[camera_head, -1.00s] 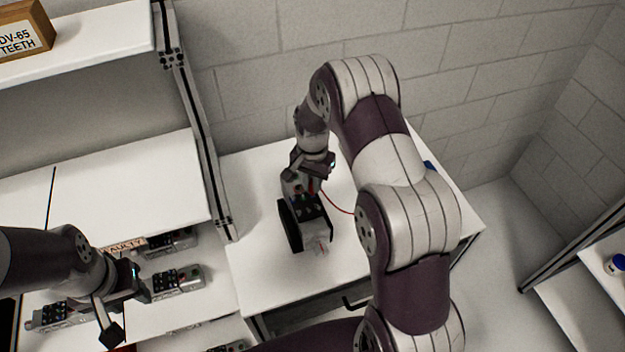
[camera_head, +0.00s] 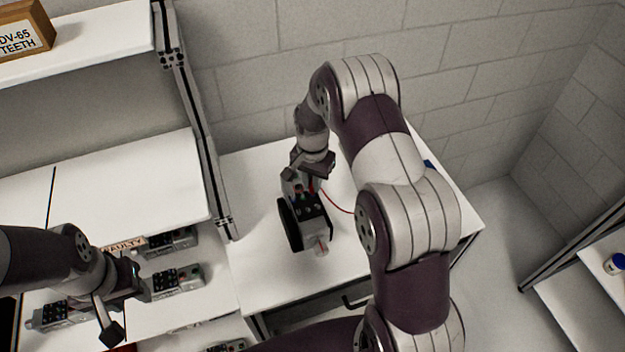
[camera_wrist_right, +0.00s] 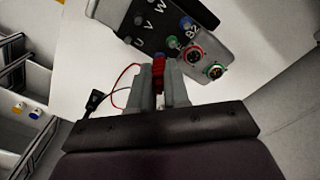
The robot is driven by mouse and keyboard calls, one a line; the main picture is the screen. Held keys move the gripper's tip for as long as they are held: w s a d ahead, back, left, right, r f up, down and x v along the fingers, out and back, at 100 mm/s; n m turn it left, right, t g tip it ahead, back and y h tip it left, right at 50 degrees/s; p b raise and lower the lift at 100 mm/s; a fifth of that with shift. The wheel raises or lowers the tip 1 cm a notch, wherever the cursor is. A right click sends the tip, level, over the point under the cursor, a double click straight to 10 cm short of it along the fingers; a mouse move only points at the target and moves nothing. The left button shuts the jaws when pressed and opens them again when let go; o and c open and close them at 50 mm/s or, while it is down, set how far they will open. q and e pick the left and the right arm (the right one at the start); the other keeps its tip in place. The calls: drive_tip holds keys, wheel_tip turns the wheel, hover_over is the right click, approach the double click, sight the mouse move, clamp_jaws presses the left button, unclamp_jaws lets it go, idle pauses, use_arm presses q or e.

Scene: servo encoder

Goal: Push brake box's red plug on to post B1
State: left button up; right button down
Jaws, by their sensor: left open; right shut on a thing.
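The brake box (camera_head: 312,226), a grey and black unit with coloured posts, sits on the white table. In the right wrist view its face (camera_wrist_right: 205,48) shows the labels U, V, W and B2. My right gripper (camera_head: 300,185) is at the box's far end. In the wrist view the right gripper (camera_wrist_right: 160,78) is shut on the red plug (camera_wrist_right: 158,72), whose tip is at the box's edge beside a green post (camera_wrist_right: 172,42). Post B1 cannot be picked out, so I cannot tell whether the plug touches it. My left gripper (camera_head: 125,312) is open and empty at the shelf.
A thin red wire (camera_head: 338,203) runs from the plug; a black connector (camera_wrist_right: 94,101) shows beside it in the wrist view. Several similar units, one shown here (camera_head: 177,280), stand on the left shelf by a FAULTY label (camera_head: 124,246).

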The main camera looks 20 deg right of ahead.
drive_tip(key=shift+f, duration=0.2)
idle(0.5)
drive_tip(key=c, duration=1)
unclamp_jaws()
drive_tip(key=shift+r, duration=0.1)
wheel_tip(320, 180, up, 7)
drive_tip(key=p, duration=0.5)
